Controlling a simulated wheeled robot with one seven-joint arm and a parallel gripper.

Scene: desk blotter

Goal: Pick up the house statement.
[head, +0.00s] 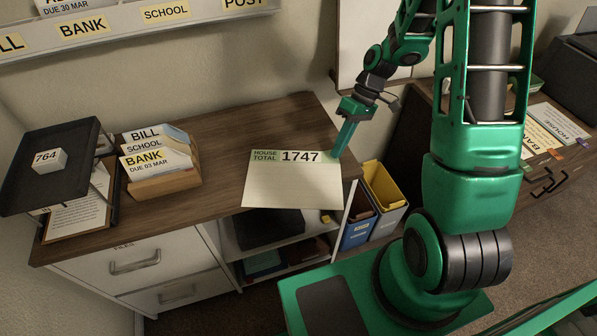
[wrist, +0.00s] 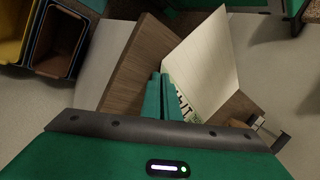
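The house statement (head: 290,183) is a pale sheet with a green header reading HOUSE TOTAL and 1747. In the head view it is at the desk's right end, its lower edge reaching past the desk's front edge. My gripper (head: 338,154) points down at the sheet's upper right corner. In the wrist view the two green fingers (wrist: 164,76) are close together, with the statement (wrist: 207,55) between or against their tips and its print partly hidden behind them. I cannot tell how far the sheet is above the desk top.
The wooden desk (head: 225,125) holds a card sorter (head: 165,182) and a dark tray (head: 75,165) with a 764 block (head: 49,161) at left. Yellow and blue bins (head: 382,190) stand right of the desk. A labelled wall rack (head: 130,25) hangs above.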

